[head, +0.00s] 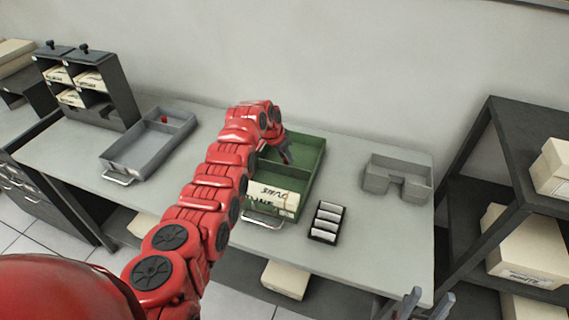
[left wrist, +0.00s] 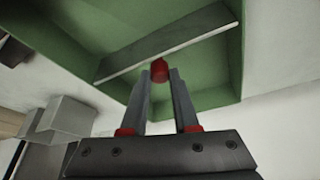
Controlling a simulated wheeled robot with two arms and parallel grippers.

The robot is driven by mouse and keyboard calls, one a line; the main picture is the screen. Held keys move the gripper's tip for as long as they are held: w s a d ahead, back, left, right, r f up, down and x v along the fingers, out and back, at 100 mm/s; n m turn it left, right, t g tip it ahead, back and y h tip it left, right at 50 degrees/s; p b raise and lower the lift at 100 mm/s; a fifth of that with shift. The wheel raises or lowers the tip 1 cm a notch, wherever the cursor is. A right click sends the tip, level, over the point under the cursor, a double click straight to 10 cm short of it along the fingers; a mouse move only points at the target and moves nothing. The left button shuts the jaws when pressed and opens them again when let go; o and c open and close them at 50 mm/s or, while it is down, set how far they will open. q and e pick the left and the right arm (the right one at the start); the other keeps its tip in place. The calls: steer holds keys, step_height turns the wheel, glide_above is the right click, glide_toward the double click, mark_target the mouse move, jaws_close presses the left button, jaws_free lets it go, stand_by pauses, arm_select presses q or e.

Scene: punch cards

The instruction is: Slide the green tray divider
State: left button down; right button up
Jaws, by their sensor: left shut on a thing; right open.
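The green tray (head: 313,160) sits on the grey table, with a block of cards marked JUNE (head: 273,197) in its front part. My left gripper (head: 287,157) reaches down into the tray behind the cards. In the left wrist view its fingers are closed on a red knob (left wrist: 159,70) at the edge of the divider (left wrist: 172,44). The divider stands across the green tray, which fills the upper part of that view (left wrist: 232,60). My right gripper (head: 430,298) is open and empty at the bottom right.
A grey tray (head: 135,148) with a red knob stands left on the table (head: 370,235). A dark card rack (head: 327,222) lies right of the green tray, and a grey notched box (head: 397,178) behind it. Dark shelves (head: 490,200) with boxes stand at right.

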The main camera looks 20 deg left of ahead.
arm_select(q)
steer(key=shift+s, duration=0.2)
steer(key=c, duration=0.6)
jaws_free()
steer(key=shift+c, duration=0.2)
steer(key=shift+r, duration=0.1)
steer(key=shift+s+a+r+b, duration=0.1)
steer(key=shift+r+b, duration=0.25)
steer(key=shift+r, duration=0.1)
steer(key=b+v, duration=0.2)
steer(key=v, duration=1.4)
steer(key=shift+s+r, duration=0.1)
steer(key=shift+r, duration=0.05)
